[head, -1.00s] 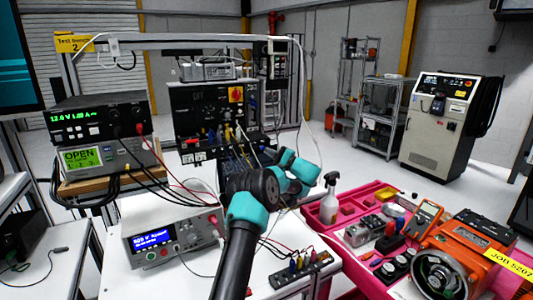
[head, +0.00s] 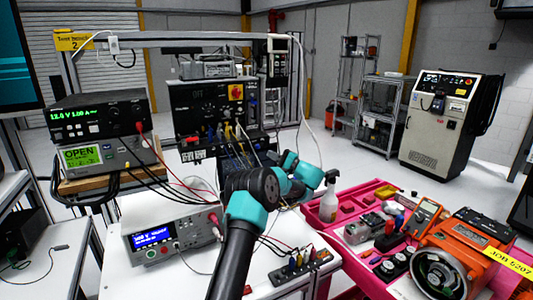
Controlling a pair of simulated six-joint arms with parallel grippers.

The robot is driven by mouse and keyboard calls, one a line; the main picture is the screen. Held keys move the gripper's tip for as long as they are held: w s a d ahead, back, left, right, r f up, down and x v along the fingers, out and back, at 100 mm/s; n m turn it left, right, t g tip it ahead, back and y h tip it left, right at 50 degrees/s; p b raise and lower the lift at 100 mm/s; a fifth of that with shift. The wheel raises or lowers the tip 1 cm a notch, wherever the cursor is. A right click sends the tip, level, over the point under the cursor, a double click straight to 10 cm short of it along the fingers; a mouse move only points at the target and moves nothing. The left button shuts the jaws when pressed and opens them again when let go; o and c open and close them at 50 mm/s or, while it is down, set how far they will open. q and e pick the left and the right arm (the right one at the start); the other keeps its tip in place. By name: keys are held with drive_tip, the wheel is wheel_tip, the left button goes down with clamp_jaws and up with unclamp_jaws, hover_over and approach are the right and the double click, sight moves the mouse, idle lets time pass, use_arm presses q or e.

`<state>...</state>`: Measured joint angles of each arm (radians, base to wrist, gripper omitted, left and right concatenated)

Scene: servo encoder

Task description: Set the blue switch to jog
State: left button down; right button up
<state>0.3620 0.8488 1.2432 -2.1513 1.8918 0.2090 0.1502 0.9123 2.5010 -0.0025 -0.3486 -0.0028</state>
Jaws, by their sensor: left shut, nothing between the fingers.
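A black control panel (head: 208,110) stands on the bench at the back, with a red-and-yellow knob (head: 236,92) and a row of small blue and yellow parts low on its face. Which of these is the blue switch, and how it is set, is too small to tell. My left arm rises from the bottom middle, and its teal wrist joints lie in front of and right of the panel. My left gripper (head: 250,158) is small, dark and partly hidden among cables near the panel's lower right; it is shut and empty. Contact with the panel cannot be told. My right gripper is out of view.
Power supplies (head: 98,118) are stacked at left. A white bench meter (head: 172,233) and a terminal strip (head: 300,266) sit on the bench among loose leads. A pink tray (head: 350,260) with a spray bottle (head: 329,200) and an orange motor (head: 460,250) is at right.

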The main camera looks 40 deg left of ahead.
use_arm(q)
drive_tip(key=v, duration=0.6)
drive_tip(key=shift+d, duration=0.15)
drive_tip(key=shift+w+f, duration=0.1)
